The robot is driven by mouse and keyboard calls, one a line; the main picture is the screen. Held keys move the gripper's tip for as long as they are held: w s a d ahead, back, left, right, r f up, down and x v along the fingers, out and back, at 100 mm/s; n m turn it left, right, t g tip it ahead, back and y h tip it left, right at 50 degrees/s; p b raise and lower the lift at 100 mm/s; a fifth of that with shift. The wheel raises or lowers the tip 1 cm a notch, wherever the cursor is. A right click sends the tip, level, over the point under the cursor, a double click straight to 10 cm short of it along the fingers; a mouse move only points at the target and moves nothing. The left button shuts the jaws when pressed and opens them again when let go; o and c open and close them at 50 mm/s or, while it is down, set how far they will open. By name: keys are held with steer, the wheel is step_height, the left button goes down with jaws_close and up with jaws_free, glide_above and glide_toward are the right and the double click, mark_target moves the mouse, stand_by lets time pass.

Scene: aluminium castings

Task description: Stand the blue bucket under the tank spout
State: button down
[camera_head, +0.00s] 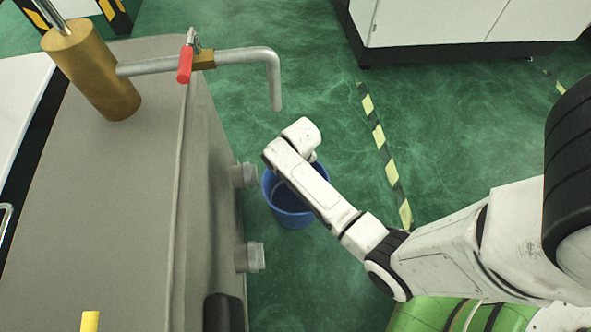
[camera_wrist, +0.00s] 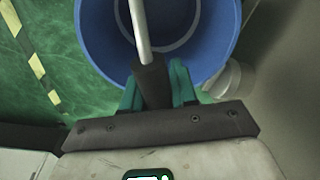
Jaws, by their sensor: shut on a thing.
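The blue bucket (camera_head: 283,206) is beside the tank (camera_head: 110,210), below the bent tank spout (camera_head: 272,72) in the head view; my arm partly covers it. Whether it touches the floor, and whether it is exactly under the spout's mouth, I cannot tell. In the wrist view the bucket (camera_wrist: 207,40) shows upright and open, with a grey handle bar crossing above it. My gripper (camera_wrist: 155,82) is shut on the dark grip of that handle. In the head view my fingers are hidden behind my wrist.
Pipe stubs (camera_head: 246,175) stick out of the tank's side close to the bucket. A red valve lever (camera_head: 185,63) sits on the spout pipe. Green floor with a yellow-black stripe (camera_head: 380,140) is clear to the right. A white cabinet (camera_head: 440,20) stands at the back.

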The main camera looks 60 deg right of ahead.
steer(key=c, duration=0.9)
jaws_free()
steer(key=r+p, duration=0.2)
steer(key=r, duration=0.2)
steer(key=r+p, duration=0.1)
steer(key=r, duration=0.3)
steer(key=s+r+p, duration=0.1)
steer(key=r+p, duration=0.1)
steer(key=r, duration=0.2)
steer(key=shift+s+a+p, duration=0.1)
steer(key=shift+a+p, duration=0.2)
steer(key=shift+a, duration=0.05)
steer(key=s+a+r+n, duration=0.2)
steer(key=s+a, duration=0.1)
steer(key=s, duration=0.1)
steer(key=s+a+r+n, duration=0.1)
steer(key=s+a+r, duration=0.1)
steer(key=s+a, duration=0.2)
steer(key=s+a+r+n, duration=0.2)
steer(key=s+a, duration=0.2)
steer(key=shift+s+r+n, duration=0.25)
steer(key=shift+s+n, duration=0.05)
